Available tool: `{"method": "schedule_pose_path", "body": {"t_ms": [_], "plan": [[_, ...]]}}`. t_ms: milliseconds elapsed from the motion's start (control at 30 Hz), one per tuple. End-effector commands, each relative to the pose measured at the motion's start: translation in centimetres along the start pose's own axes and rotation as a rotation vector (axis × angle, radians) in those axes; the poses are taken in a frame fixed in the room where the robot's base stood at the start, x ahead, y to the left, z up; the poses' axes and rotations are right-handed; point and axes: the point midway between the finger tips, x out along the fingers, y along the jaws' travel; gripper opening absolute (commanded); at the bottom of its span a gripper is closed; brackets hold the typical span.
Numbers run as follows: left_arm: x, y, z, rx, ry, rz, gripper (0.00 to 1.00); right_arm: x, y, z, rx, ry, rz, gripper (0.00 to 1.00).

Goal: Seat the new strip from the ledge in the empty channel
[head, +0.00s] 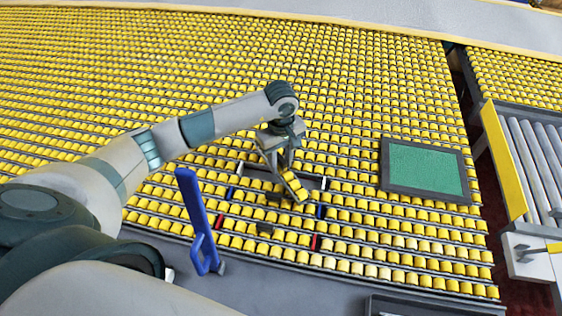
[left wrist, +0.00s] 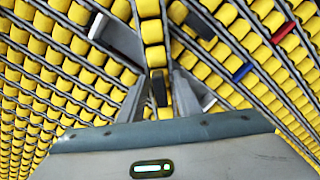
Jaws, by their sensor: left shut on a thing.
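My left gripper (head: 283,160) is shut on a short strip of yellow rollers (head: 294,187), over the middle of the roller bed. The strip is tilted across the bed's rows. In the left wrist view the strip (left wrist: 153,32) runs up from between the gripper's fingers (left wrist: 160,90), with a dark piece near its lower end. A dark gap in the rows (head: 258,173), with grey end pieces, lies around and below the gripper; the arm and strip partly hide it. I cannot tell whether the strip touches the bed. My right gripper is out of view.
Blue (head: 320,211) and red (head: 315,243) markers sit around the gap. A blue upright tool (head: 195,212) stands at the front edge by my left arm. A green framed panel (head: 424,168) lies to the right. A grey ledge (head: 275,292) runs along the front.

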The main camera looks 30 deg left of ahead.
Motion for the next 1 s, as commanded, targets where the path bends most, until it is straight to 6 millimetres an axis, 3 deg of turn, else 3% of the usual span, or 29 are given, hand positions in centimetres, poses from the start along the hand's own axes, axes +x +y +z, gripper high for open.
{"method": "schedule_pose_path", "body": {"t_ms": [400, 433, 500, 1000], "plan": [[0.49, 0.03, 0.0, 0.0, 0.0, 0.001, 0.01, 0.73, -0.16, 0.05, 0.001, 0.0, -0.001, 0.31], [0.54, 0.0, 0.02, 0.0, 0.0, 0.0, 0.36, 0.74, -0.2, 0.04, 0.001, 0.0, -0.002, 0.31], [0.54, 0.0, 0.02, 0.0, 0.0, 0.0, 0.5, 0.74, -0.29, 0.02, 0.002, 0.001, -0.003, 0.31], [0.07, 0.02, 0.03, 0.0, 0.0, 0.0, 0.5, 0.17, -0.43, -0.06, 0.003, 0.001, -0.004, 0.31]]}}
